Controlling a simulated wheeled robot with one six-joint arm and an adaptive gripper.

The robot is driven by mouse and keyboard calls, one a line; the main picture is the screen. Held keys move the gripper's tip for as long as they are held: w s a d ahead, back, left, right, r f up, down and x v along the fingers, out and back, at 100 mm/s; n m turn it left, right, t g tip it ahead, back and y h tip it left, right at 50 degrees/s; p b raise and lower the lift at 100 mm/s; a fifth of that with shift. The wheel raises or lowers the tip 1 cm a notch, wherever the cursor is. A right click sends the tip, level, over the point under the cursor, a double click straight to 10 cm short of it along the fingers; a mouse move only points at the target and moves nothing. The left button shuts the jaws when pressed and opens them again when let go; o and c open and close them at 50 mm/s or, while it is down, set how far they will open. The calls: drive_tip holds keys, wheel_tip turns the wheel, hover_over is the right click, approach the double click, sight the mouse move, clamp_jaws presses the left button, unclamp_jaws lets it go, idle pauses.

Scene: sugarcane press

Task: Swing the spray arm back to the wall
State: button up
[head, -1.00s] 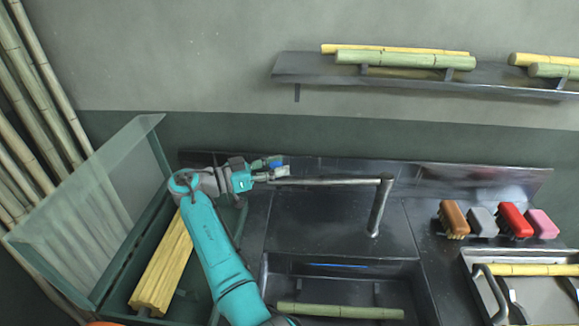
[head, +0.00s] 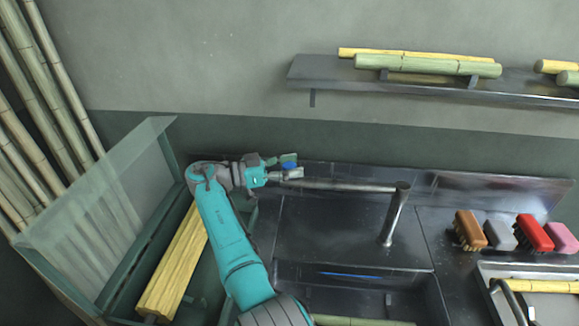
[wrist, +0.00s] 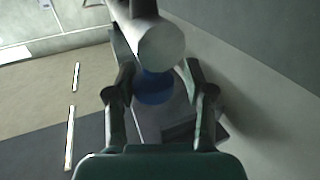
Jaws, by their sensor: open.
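The spray arm (head: 345,186) is a grey metal pipe on an upright post (head: 394,216), and it reaches left along the back of the counter. Its free end is at my gripper. In the wrist view the pale pipe end (wrist: 160,42) has a blue tip (wrist: 153,88) under it. My gripper (head: 290,168) is open near the back wall. In the wrist view its two fingers (wrist: 159,76) stand either side of the blue tip, with a gap visible on the right. I cannot tell if either finger touches it.
A sink basin (head: 420,290) lies in front of the post, with green cane in it. Several brushes (head: 533,233) stand at the right. A bin with a clear panel (head: 100,215) holds yellow cane (head: 176,262) at the left. A wall shelf (head: 420,84) carries cane.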

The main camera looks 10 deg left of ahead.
drive_tip(key=shift+s+a+r, duration=0.1)
drive_tip(key=shift+a, duration=0.05)
drive_tip(key=v, duration=0.7)
idle(0.3)
drive_tip(key=shift+a, duration=0.15)
